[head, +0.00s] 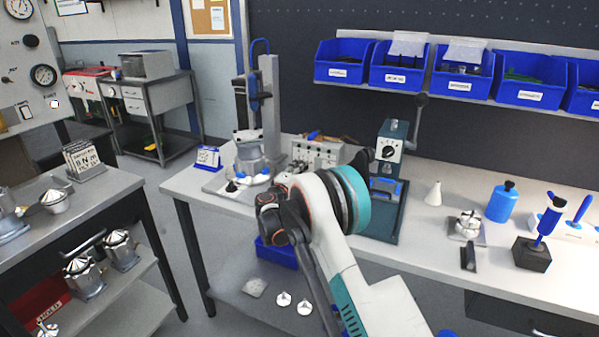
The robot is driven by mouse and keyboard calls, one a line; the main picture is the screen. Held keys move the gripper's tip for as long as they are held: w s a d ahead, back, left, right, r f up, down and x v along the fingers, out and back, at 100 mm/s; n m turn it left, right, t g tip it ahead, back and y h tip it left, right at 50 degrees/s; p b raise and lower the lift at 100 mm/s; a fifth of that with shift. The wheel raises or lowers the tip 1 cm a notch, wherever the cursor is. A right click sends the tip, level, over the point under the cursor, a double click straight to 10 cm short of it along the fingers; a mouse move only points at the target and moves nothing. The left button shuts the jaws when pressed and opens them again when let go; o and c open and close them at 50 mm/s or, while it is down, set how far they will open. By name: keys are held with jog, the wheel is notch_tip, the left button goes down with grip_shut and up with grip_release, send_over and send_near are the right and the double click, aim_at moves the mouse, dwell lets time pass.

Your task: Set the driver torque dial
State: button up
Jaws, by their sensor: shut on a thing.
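A pale control box (318,152) with small knobs on its front stands at the back of the workbench, beyond my arm. Which knob is the torque dial is too small to tell. A tall stand (270,95) with a dark upright tool (243,102) and a blue cable is left of the box. My arm reaches in from the bottom, and its dark wrist end is in front of and below the box. My gripper's fingers do not show; my arm hides that area, so any contact with the box is hidden.
A dark green press (393,140) with a lever stands right of my arm. A blue bottle (502,203), white cone (433,194) and metal part (468,224) are farther right. Blue bins (342,62) hang above. A side table (60,225) with metal housings is left.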

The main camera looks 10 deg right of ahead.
jog(key=m, duration=0.5)
jog(key=shift+f+m, duration=0.15)
jog(key=shift+m, duration=0.25)
dwell(0.3)
jog(key=o, duration=1.1)
jog(key=v, duration=1.2)
